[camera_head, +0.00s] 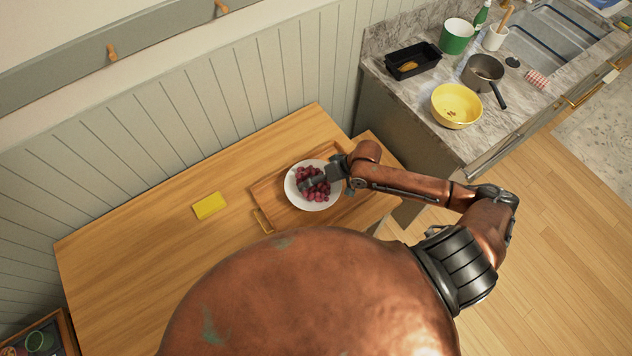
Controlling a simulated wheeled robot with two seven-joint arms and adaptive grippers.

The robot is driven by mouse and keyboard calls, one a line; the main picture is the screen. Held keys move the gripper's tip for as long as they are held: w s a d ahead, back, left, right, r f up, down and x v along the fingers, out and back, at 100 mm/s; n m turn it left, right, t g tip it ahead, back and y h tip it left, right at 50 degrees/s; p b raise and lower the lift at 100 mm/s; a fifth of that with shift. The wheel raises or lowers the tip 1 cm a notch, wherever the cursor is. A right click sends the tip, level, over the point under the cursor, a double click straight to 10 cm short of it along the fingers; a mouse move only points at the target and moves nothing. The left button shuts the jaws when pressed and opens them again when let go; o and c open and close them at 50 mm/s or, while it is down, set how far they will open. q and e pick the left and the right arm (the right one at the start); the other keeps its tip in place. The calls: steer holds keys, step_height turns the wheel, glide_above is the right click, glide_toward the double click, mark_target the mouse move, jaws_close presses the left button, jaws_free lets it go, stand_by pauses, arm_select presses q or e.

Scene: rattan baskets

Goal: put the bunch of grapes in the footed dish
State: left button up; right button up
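A bunch of dark red grapes (318,194) lies within the outline of a round white dish (294,193), seen from above. Whether the dish has a foot is hidden. The dish is on a wooden tray (268,188) on the table. My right gripper (308,184) reaches in from the right, with its fingers at the grapes over the dish. The fingers are small and partly merged with the grapes, so I cannot tell whether they grip them. My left gripper is out of view.
A yellow block (209,206) lies on the wooden table (150,250) left of the tray. At upper right, a marble counter (415,95) holds a yellow bowl (456,106), a saucepan (484,72), a black tray (412,62) and a green pot (456,37). The table's left part is clear.

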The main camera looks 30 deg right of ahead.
steer(key=shift+s+f, duration=0.1)
steer(key=shift+f, duration=0.15)
steer(key=shift+f, duration=0.15)
steer(key=o, duration=1.2)
steer(key=shift+s+f, duration=0.15)
steer(key=shift+o, duration=0.7)
steer(key=shift+f, duration=0.1)
steer(key=shift+d, duration=0.1)
steer(key=shift+r, duration=0.35)
steer(key=v, duration=1.2)
steer(key=shift+w+r, duration=0.25)
steer(key=shift+r, duration=0.05)
